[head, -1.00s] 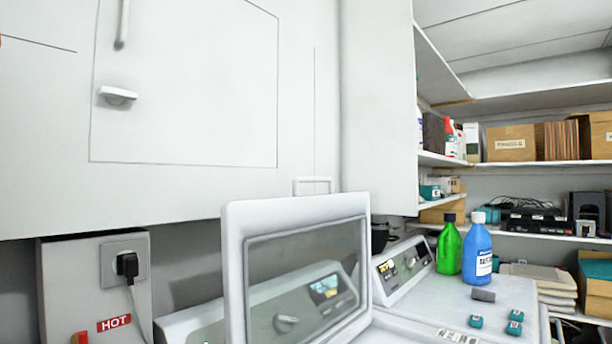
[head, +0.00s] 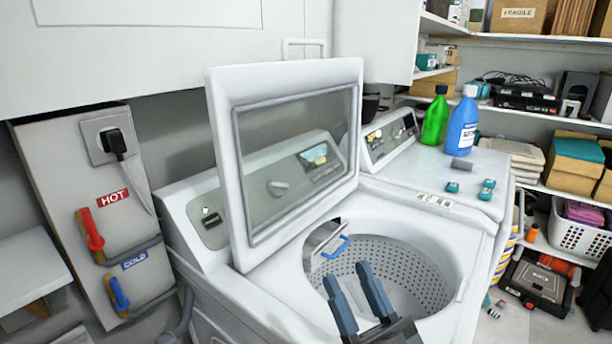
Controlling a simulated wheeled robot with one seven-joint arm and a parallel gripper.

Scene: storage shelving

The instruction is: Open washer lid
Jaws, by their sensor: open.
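The white washer (head: 235,304) stands in the middle of the head view. Its lid (head: 222,140), a white frame with a clear window, stands raised and nearly upright at the back of the opening. The perforated drum (head: 395,268) is open to view, with a blue-handled part (head: 336,249) at its left rim. My gripper (head: 362,274) is in front of the lid and over the drum opening, with its two dark fingers apart and nothing between them. The fingers appear clear of the lid.
A second white machine (head: 408,185) stands to the right, with a green bottle (head: 434,120) and a blue bottle (head: 461,124) on top. A panel with a red HOT valve (head: 92,236) and blue COLD valve (head: 119,293) is at left. Shelves and a basket (head: 575,238) line the right.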

